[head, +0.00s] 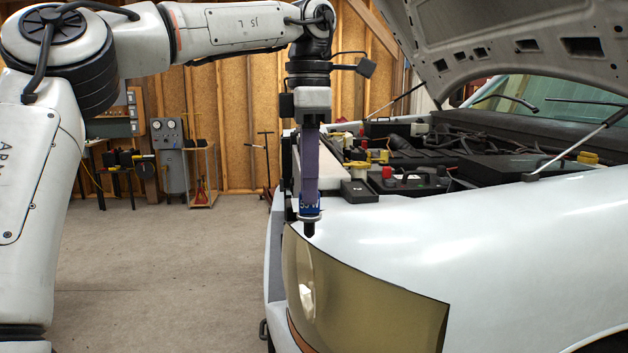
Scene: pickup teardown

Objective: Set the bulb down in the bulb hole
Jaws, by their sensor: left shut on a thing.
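My left gripper (309,192) hangs straight down from its arm above the front corner of the white pickup. Its jaws are shut on the bulb (310,211). The bulb shows as a small blue piece with white lettering and a dark tip pointing down. The tip is just above the top edge of the amber-tinted headlight (378,305) in the picture; I cannot tell whether they touch. I cannot make out the bulb hole. My right gripper is not in view.
The raised hood (480,45) overhangs the open engine bay (440,165) at the right. A white fender (480,240) lies right of the gripper. The concrete floor (160,260) at left is clear. Workshop equipment (170,150) stands along the wooden back wall.

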